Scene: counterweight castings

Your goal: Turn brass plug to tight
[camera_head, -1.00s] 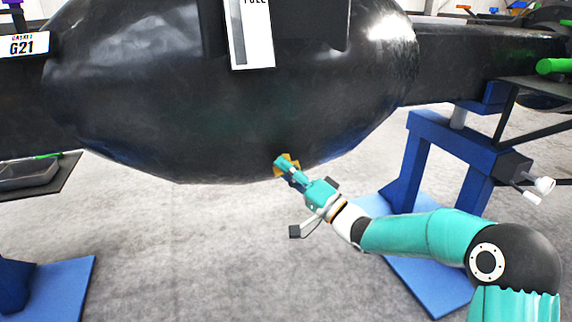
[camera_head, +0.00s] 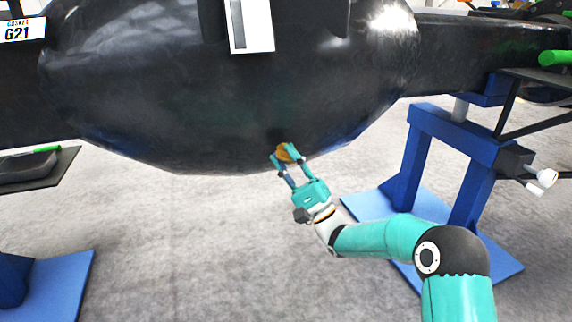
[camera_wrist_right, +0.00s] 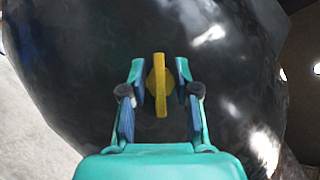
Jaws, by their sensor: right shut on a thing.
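The brass plug (camera_head: 284,152) sits low on the front of the big black casting (camera_head: 200,110). In the right wrist view the plug (camera_wrist_right: 160,85) is yellow, with a long bar pointing down the picture. My right gripper (camera_head: 285,157) is at the plug, with one finger on each side, and is shut on it. In the wrist view its two teal fingers (camera_wrist_right: 160,80) flank the plug. My left gripper is not in view.
A blue stand (camera_head: 455,140) holds up the casting's right end. A black tray (camera_head: 35,170) with a green-handled item is at the left. A white gauge plate (camera_head: 250,25) hangs on the casting. Grey floor below is open.

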